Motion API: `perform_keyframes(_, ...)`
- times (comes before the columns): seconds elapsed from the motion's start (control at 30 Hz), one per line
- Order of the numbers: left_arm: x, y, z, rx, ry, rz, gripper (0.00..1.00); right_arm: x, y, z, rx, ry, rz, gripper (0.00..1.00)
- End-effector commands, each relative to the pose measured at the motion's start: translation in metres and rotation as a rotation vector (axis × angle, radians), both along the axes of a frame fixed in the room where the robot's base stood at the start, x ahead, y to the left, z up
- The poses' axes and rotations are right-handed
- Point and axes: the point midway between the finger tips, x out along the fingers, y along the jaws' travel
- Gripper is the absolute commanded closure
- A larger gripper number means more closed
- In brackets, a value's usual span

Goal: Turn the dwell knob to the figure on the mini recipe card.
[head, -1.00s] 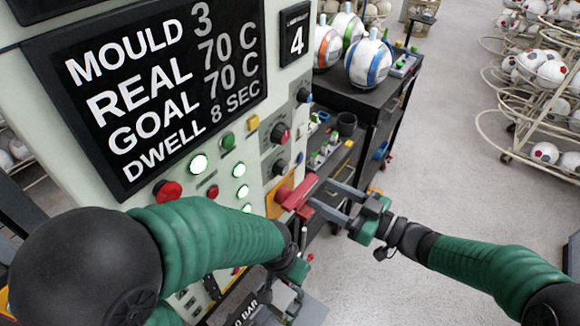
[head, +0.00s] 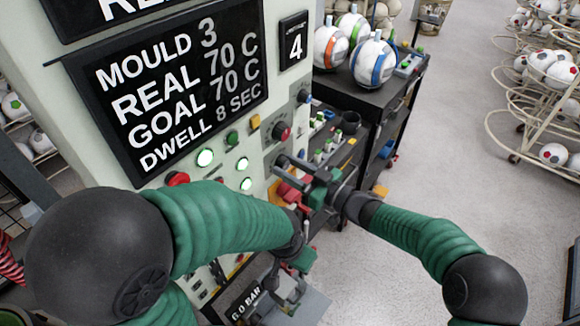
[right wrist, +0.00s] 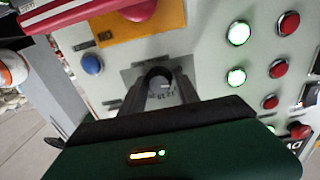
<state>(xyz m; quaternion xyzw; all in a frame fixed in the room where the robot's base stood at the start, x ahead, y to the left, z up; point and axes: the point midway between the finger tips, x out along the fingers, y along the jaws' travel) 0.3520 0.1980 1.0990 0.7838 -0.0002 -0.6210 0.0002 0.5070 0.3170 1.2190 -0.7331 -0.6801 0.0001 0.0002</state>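In the head view my right gripper (head: 281,166) is at the lowest dark knob on the press panel. In the right wrist view its fingers (right wrist: 160,88) stand on either side of this black knob (right wrist: 158,74), close to its sides; whether they press on it is unclear. Upside-down figures show on the knob's grey plate (right wrist: 186,74). The display (head: 180,90) reads DWELL 8 SEC. A small black plate (head: 294,42) shows a 4; its heading is unreadable, and I cannot tell if it is the recipe card. My left gripper (head: 290,275) hangs low before the panel, its fingers unclear.
Lit green buttons (head: 205,157) are to the left. A dark cart (head: 360,95) with balls stands behind.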

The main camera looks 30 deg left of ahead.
Motion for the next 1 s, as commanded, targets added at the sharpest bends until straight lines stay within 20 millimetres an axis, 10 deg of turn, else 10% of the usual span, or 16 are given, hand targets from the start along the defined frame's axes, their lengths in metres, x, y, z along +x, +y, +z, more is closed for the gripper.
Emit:
perform_keyframes(0.27, 0.0, 0.0, 0.0, 0.0, 0.0, 0.0, 1.0, 0.001, -0.002, -0.001, -0.002, -0.001, -0.003, 1.0)
perform_keyframes(1.0, 0.0, 0.0, -0.048, 0.0, 0.0, 0.0, 1.0, 0.003, -0.002, -0.006, -0.022, -0.272, -0.004, 1.0)
